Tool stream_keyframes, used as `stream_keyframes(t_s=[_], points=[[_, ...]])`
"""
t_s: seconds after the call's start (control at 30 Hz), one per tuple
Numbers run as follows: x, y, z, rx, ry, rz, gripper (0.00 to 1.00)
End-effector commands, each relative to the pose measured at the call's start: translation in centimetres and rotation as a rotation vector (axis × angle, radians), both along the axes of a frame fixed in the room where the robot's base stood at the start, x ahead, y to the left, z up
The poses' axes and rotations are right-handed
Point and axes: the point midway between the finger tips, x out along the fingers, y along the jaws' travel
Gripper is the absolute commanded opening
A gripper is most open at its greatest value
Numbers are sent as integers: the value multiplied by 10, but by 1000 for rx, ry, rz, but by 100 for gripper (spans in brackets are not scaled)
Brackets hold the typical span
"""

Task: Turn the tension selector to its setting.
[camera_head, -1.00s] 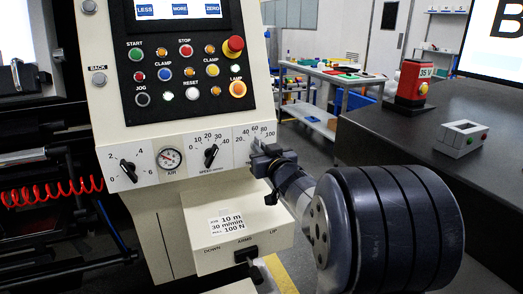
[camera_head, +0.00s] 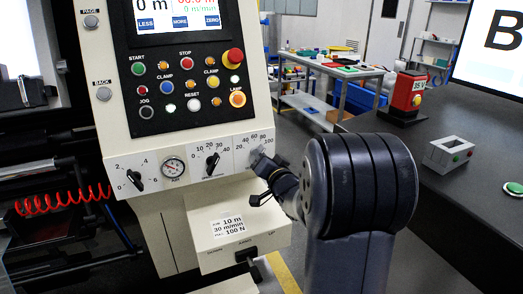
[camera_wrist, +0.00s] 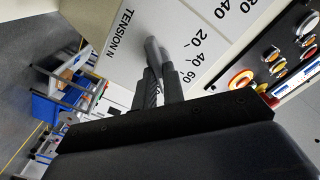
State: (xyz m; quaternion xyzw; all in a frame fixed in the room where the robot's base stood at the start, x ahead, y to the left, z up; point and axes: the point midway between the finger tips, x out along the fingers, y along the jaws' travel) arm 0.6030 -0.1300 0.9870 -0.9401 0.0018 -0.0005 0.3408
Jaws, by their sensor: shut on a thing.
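The tension selector is on the right end of the control panel. Its dial plate (camera_head: 241,157) carries a scale up to 100. In the wrist view its grey knob (camera_wrist: 152,48) stands between my fingertips, beside the printed "TENSION N" and the numbers 20, 40 and 60. My gripper (camera_head: 262,170) is shut on this knob; it also shows in the wrist view (camera_wrist: 158,80). In the head view my gripper hides the knob. I cannot tell exactly which number its pointer meets. A white label (camera_head: 228,227) below reads 10 m, 30 m/min, 100 N.
The speed knob (camera_head: 212,162), an air gauge (camera_head: 173,168) and another selector (camera_head: 134,179) sit to the left. Push buttons and a red emergency stop (camera_head: 233,58) are above. A box with a lever (camera_head: 245,258) is below. A dark bench (camera_head: 465,200) stands at right.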

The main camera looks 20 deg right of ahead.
Motion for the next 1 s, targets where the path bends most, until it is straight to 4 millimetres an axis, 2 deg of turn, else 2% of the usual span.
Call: stream_keyframes(t_s=[0.2,0.43,1.0], points=[[0,-1,1,171,0,-1,0],[0,-2,0,294,-1,0,0],[0,-2,-2,369,-3,0,0]])
